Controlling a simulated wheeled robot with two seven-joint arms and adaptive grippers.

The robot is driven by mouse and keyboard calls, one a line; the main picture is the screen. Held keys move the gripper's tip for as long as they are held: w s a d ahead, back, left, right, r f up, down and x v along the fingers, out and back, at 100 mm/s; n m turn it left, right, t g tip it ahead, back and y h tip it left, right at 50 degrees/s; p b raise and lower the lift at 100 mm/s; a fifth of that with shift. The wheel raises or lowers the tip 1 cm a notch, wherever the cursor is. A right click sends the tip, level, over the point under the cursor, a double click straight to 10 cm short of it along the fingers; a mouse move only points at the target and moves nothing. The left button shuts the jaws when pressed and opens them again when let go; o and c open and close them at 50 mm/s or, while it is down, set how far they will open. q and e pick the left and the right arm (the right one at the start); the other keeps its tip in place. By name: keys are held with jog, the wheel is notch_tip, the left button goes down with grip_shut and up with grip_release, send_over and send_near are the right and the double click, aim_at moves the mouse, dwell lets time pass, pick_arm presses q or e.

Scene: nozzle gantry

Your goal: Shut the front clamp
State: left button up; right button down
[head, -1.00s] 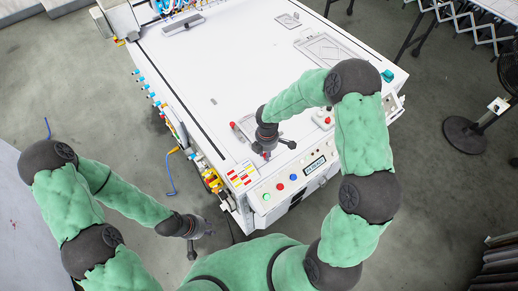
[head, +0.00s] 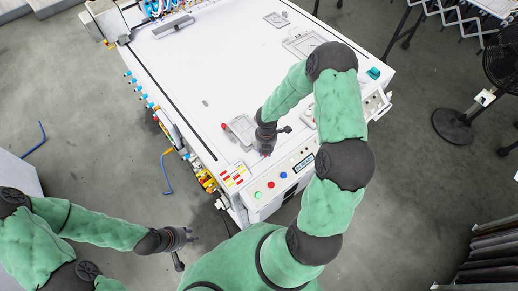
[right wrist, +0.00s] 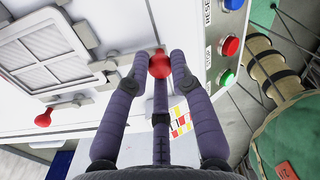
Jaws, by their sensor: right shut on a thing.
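The front clamp has a red ball knob (right wrist: 160,65), seen between the fingers of my right gripper (right wrist: 162,80) in the right wrist view. My right gripper is shut on this knob. In the head view my right gripper (head: 265,148) is low over the front edge of the white machine top, beside a small grey framed panel (head: 242,129); its fingers largely hide the clamp there. My left gripper (head: 190,237) hangs apart from the machine at lower left, over the floor. Its fingers are too small to tell open from shut.
A second red knob (right wrist: 43,119) sits beside the louvred panel (right wrist: 40,53). Red and green buttons (right wrist: 229,46) line the machine's front face close to the right gripper. A black fan (head: 452,125) stands at right. The white machine top (head: 220,75) is largely clear.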

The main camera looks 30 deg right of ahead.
jog(key=shift+w+d, duration=0.1)
dwell(0.3)
jog(key=c, duration=1.4)
grip_release()
jog(key=shift+o, duration=0.2)
notch_tip(320, 180, up, 12)
